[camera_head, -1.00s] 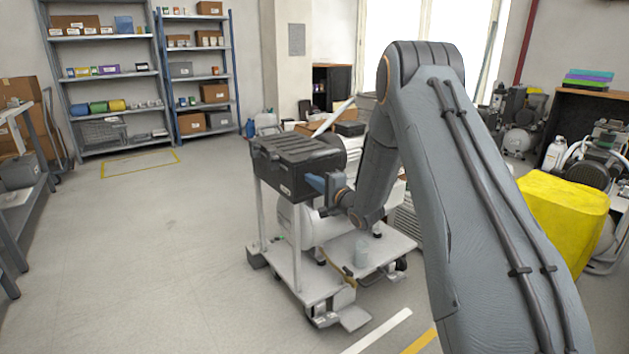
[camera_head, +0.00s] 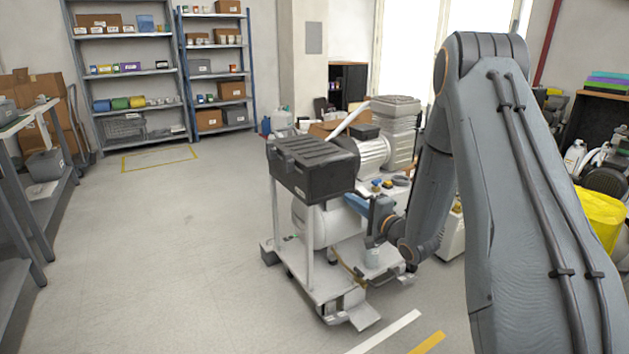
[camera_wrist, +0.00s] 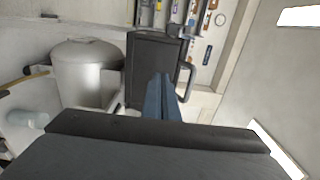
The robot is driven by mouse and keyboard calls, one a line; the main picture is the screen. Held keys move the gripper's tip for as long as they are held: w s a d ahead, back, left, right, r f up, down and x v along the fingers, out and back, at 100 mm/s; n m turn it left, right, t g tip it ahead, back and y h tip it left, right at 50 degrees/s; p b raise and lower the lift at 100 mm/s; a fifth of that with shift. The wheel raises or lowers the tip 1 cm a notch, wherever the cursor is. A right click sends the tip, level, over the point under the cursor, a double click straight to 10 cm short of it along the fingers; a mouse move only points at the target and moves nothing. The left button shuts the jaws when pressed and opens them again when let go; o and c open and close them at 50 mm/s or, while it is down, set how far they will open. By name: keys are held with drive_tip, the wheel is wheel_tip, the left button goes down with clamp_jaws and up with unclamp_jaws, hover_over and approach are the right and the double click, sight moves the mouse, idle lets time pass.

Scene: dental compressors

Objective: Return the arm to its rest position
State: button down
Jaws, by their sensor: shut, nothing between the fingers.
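My gripper (camera_head: 352,202) is in front of the compressor cart, at the end of my bent grey arm. Its blue fingers also show in the wrist view (camera_wrist: 162,98), together and with nothing between them. In the head view the fingers overlap the area just below and right of a black case (camera_head: 312,168) on the cart. In the wrist view the black case (camera_wrist: 150,58) is beyond the fingertips. I cannot tell the exact gap between them. My forearm hides part of the compressor behind it.
The cart (camera_head: 320,282) carries a white tank (camera_head: 315,225) and a motor (camera_head: 372,152). A yellow cover (camera_head: 603,215) lies at the right. Shelves (camera_head: 125,75) stand at the back and a bench (camera_head: 25,120) at the left. Open floor (camera_head: 170,240) lies left of the cart.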

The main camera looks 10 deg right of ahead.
drive_tip(key=s+a+r+n+g+h, duration=0.5)
drive_tip(key=s+a+n+g, duration=0.2)
drive_tip(key=s+a, duration=0.2)
drive_tip(key=s+a+r+n+g, duration=0.1)
drive_tip(key=s+a+n+g, duration=0.2)
drive_tip(key=s, duration=0.9)
drive_tip(key=s+a+r+n+g, duration=0.1)
drive_tip(key=s+a+n+g, duration=0.25)
drive_tip(key=s, duration=0.85)
drive_tip(key=s+a+r+n+g, duration=0.2)
drive_tip(key=s+n+g, duration=0.15)
drive_tip(key=s, duration=0.85)
drive_tip(key=d+r+m+h+p, duration=0.1)
drive_tip(key=d+r+m+p, duration=0.2)
drive_tip(key=d+r+p, duration=0.6)
drive_tip(key=r+p, duration=0.1)
drive_tip(key=p, duration=0.8)
drive_tip(key=shift+w+d+p, duration=0.15)
drive_tip(key=shift+d+p, duration=0.05)
drive_tip(key=shift+p, duration=0.2)
drive_tip(key=shift+f, duration=0.1)
